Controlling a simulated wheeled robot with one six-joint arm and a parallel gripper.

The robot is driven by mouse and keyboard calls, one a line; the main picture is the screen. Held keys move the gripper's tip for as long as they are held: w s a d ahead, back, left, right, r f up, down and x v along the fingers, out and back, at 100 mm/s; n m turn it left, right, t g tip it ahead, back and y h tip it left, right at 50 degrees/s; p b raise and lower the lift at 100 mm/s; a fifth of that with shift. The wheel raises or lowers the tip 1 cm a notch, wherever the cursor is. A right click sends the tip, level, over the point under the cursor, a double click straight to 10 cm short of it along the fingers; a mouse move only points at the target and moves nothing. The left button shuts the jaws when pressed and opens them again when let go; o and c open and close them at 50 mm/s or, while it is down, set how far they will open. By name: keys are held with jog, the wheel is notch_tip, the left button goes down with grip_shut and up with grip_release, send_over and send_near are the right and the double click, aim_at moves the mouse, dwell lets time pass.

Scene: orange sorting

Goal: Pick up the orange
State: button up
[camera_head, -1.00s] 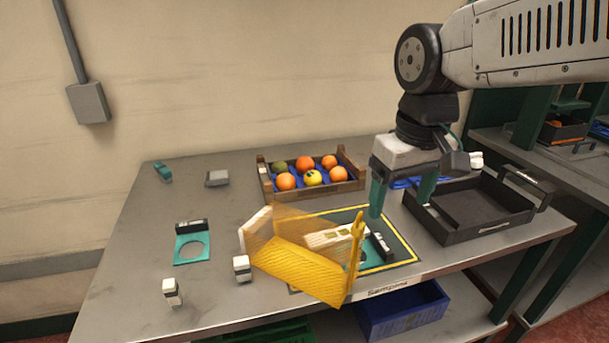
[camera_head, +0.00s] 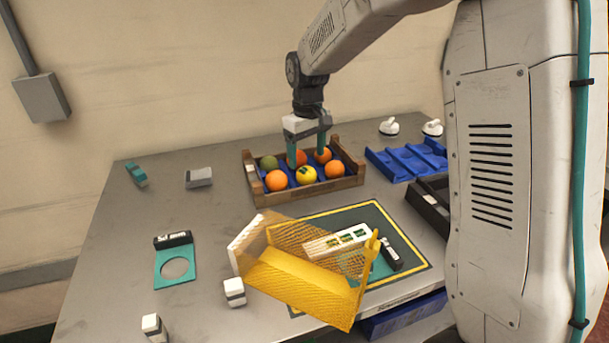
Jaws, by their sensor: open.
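A wooden crate (camera_head: 318,192) with a blue liner stands at the back of the table. It holds several oranges, among them a front left orange (camera_head: 277,181), a front right orange (camera_head: 334,170) and a back right orange (camera_head: 323,155). A yellow fruit (camera_head: 306,175) with a dark mark and a green fruit (camera_head: 268,162) are also in it. My gripper (camera_head: 306,160) is open and points down over the back row. Its teal fingers stand on either side of the back middle orange (camera_head: 300,157), which is partly hidden. I cannot tell whether they touch it.
A yellow mesh basket (camera_head: 300,285) lies tilted on the dark mat (camera_head: 400,240) in front. A blue tray (camera_head: 400,163) and a black tray (camera_head: 428,205) are at the right. A teal ring plate (camera_head: 176,268) lies at the left.

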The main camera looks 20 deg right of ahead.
aim_at(306, 167)
notch_tip(306, 167, down, 5)
jog(key=shift+s+f, duration=0.1)
jog(key=shift+s, duration=0.05)
jog(key=shift+a, duration=0.1)
jog(key=c, duration=1.1)
